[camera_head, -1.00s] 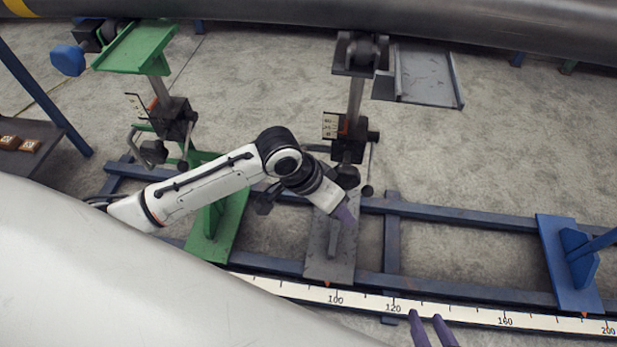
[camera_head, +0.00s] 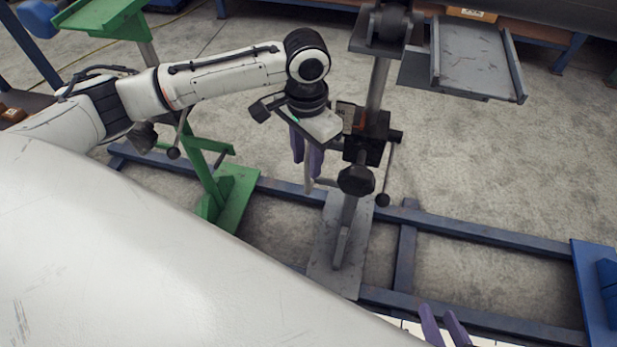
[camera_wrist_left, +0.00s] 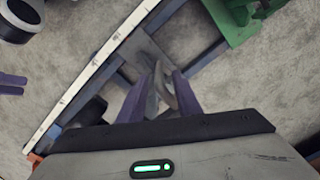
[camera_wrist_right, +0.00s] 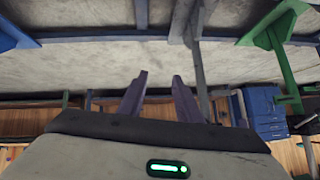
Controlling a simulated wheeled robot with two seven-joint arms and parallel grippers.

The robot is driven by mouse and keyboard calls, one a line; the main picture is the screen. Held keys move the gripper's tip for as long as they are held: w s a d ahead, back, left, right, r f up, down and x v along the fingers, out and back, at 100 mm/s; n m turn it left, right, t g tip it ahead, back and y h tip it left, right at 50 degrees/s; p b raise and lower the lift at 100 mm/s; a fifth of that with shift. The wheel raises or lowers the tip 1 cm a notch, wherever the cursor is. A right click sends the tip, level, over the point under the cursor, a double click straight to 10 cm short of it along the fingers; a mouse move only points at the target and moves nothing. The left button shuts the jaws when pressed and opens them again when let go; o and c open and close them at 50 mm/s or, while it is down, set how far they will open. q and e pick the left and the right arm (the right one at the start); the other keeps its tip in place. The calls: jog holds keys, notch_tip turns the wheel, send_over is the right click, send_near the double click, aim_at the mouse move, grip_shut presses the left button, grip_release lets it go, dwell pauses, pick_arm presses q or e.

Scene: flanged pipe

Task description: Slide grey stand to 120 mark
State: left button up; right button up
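The grey stand (camera_head: 341,250) has its base plate across the blue rails, with a column, a black knob and a grey top tray (camera_head: 472,62). My left gripper (camera_head: 306,165) points down just left of the column, by a pale upright handle. In the left wrist view its fingers (camera_wrist_left: 163,82) are apart with a grey part showing between them; I cannot tell if they touch it. My right gripper (camera_head: 443,325) is at the bottom edge; in the right wrist view its fingers (camera_wrist_right: 159,80) are open and empty. The white scale (camera_wrist_left: 95,72) is mostly hidden in the head view; its numbers are unreadable.
A green stand (camera_head: 232,195) is on the rails to the left and a blue stand (camera_head: 597,285) to the right. The rails (camera_head: 480,233) between grey and blue stands look clear. A large pale surface fills the lower left.

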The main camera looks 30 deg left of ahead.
aim_at(308, 190)
pick_arm(q)
notch_tip(308, 190, down, 6)
jog(key=shift+f+b, duration=0.2)
jog(key=shift+b, duration=0.85)
jog(key=shift+c, duration=0.3)
jog(key=shift+d, duration=0.1)
grip_shut()
